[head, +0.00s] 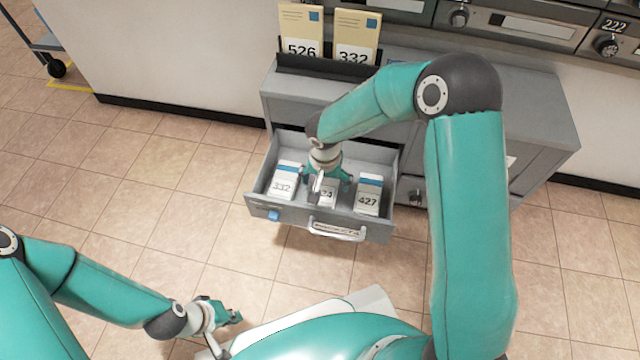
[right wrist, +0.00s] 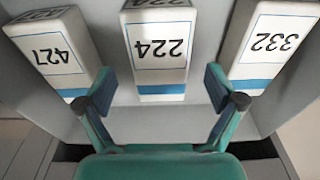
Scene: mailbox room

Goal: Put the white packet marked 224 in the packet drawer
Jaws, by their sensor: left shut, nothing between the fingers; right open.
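The white packet marked 224 (right wrist: 160,52) stands in the open packet drawer (head: 262,207), between two other packets. In the head view it is mostly hidden by my right gripper (head: 328,187). My right gripper (right wrist: 160,95) is open above the drawer, with its fingers to either side of the near end of packet 224 in the right wrist view. The fingers look apart from the packet, and nothing is held. My left gripper (head: 225,318) is shut and empty, low at the bottom left, away from the drawer.
Packet 332 (head: 284,181) and packet 427 (head: 368,195) stand left and right in the drawer. Large envelopes marked 526 (head: 301,30) and 332 (head: 357,35) stand in a dark holder on the grey cabinet (head: 540,125). Mailboxes line the wall.

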